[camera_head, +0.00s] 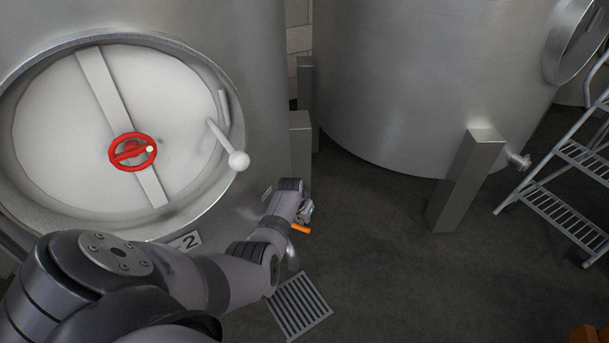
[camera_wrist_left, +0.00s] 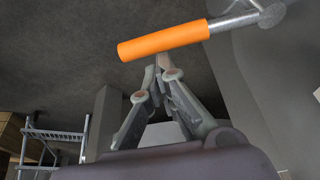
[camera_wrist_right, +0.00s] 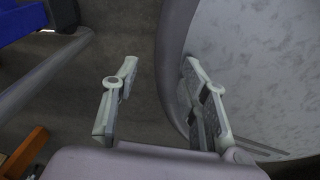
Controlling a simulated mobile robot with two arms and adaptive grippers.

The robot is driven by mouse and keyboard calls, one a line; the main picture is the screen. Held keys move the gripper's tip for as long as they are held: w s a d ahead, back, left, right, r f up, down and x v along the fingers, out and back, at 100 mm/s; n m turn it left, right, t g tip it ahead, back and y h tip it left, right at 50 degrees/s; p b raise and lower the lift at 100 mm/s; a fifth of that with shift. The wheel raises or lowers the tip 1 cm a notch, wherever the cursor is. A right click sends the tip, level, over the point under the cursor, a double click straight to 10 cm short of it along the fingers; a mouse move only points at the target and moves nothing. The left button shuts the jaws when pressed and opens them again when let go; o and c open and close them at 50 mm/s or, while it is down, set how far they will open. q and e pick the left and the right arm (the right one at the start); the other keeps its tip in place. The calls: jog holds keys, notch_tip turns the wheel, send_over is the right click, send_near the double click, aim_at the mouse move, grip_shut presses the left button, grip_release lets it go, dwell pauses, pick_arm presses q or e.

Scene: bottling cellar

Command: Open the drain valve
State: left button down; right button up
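The drain valve's orange handle (camera_head: 300,229) sticks out low at the front of tank 2, just past the end of my left arm. In the left wrist view the orange grip (camera_wrist_left: 165,40) lies across the top, on a metal lever running right to a round pivot. My left gripper (camera_wrist_left: 163,68) has its fingertips together just below the grip, close against its side, not around it. Whether they touch it I cannot tell. In the head view my left gripper (camera_head: 306,210) is mostly hidden by the wrist. My right gripper (camera_wrist_right: 160,75) is open and empty, shown only in its wrist view.
Tank 2 has a round hatch with a red handwheel (camera_head: 132,152) and a white-knobbed lever (camera_head: 238,160). A floor grate (camera_head: 299,305) lies below the valve. A second tank (camera_head: 430,80) on a square leg (camera_head: 466,180) and a metal step ladder (camera_head: 565,180) stand right. Floor between is clear.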

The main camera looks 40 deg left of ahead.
aim_at(297, 227)
pick_arm(q)
jog(key=shift+s+d+m+p, duration=0.1)
jog(key=shift+s+m+p, duration=0.4)
jog(key=shift+s, duration=0.2)
jog(key=shift+s+d+m+h+p, duration=0.1)
jog(key=shift+s+m+h+p, duration=0.4)
jog(key=shift+s+m+p, duration=0.45)
jog(key=shift+s+m, duration=0.65)
jog(key=shift+m, duration=0.1)
jog(key=shift+s+d+h+p, duration=0.1)
jog(key=shift+s+h+p, duration=0.2)
jog(key=shift+s+p, duration=0.4)
pick_arm(e)
jog(key=shift+s+d+r, duration=0.1)
jog(key=shift+s+r, duration=0.1)
jog(key=shift+r, duration=0.55)
jog(key=shift+s+a+r, duration=0.1)
jog(key=shift+s+r, duration=0.05)
jog(key=shift+r, duration=0.6)
jog(key=shift+s+d+r, duration=0.1)
jog(key=shift+s+r, duration=0.1)
jog(key=shift+r, duration=0.55)
